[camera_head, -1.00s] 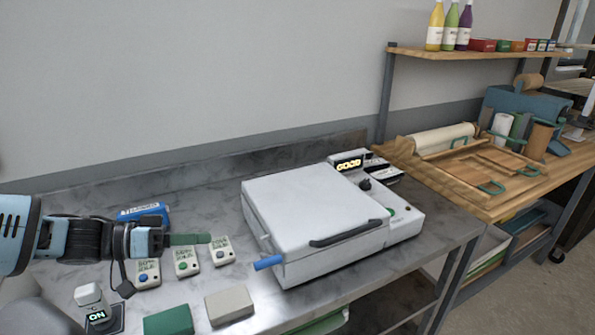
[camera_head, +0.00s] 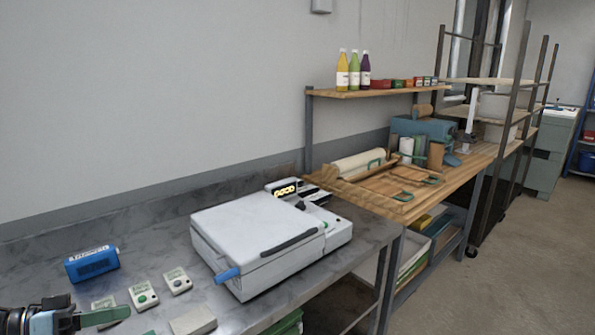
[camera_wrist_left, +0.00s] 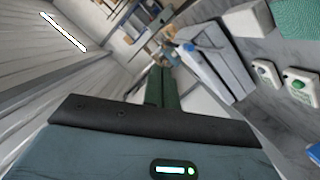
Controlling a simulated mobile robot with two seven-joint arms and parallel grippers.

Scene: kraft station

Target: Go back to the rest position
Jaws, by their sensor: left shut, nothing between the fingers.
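My left gripper (camera_head: 104,317) is at the lower left of the head view, with its green fingers shut and nothing between them. My right gripper is not in view.
The closed white press (camera_head: 255,235) with a lit display stands on the worktop. A blue box (camera_head: 92,263) lies at the left. A wooden bench (camera_head: 365,195) with a roll and frames, and a shelf of bottles (camera_head: 354,70), stand to the right. Open floor (camera_head: 500,270) shows at right.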

